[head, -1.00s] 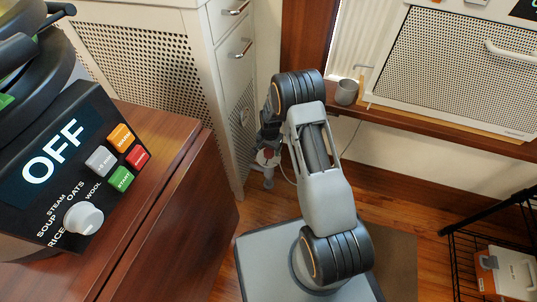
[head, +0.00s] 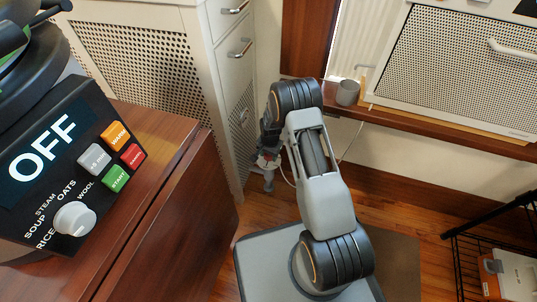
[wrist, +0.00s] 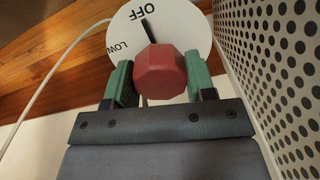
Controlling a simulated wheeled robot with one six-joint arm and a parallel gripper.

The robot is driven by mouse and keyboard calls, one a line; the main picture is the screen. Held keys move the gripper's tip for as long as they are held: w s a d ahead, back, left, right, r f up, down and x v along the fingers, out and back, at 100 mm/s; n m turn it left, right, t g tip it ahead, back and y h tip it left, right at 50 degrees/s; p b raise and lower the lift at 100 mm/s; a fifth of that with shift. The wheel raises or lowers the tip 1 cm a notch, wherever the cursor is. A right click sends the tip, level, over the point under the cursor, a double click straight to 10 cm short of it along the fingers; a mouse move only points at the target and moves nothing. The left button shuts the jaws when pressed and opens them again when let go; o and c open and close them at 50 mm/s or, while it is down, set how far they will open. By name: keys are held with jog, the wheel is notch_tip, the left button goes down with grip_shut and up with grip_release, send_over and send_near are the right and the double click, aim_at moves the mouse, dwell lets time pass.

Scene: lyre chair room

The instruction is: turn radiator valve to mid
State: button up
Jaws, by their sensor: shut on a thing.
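The radiator valve's red faceted knob (wrist: 160,76) is in the middle of the wrist view, in front of a white dial (wrist: 178,22). OFF and LOW show on the dial; its other marks are hidden behind the knob and gripper. A black pointer (wrist: 147,31) rises from behind the knob and ends near OFF, slightly to its right. My gripper (wrist: 160,69) is shut on the knob, with one green finger on each side. In the head view my gripper (head: 265,166) is low beside the white perforated cabinet, partly hidden by my arm.
The perforated cabinet panel (wrist: 279,58) stands close on the right in the wrist view. A white cord (wrist: 55,72) runs at left over the wood floor. A dark wood cabinet (head: 178,215) stands at left, and a shelf with a grey cup (head: 347,92) at right.

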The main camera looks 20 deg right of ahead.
jog(key=shift+w, duration=0.1)
jog(key=shift+c, duration=1.4)
jog(key=shift+a, duration=0.1)
jog(key=n, duration=0.5)
jog(key=shift+n, duration=0.4)
jog(key=n, duration=1.2)
jog(key=shift+w+n, duration=0.1)
jog(key=shift+n, duration=0.2)
jog(key=n, duration=0.5)
jog(key=shift+r, duration=0.1)
jog(key=shift+n, duration=0.3)
jog(key=shift+w, duration=0.1)
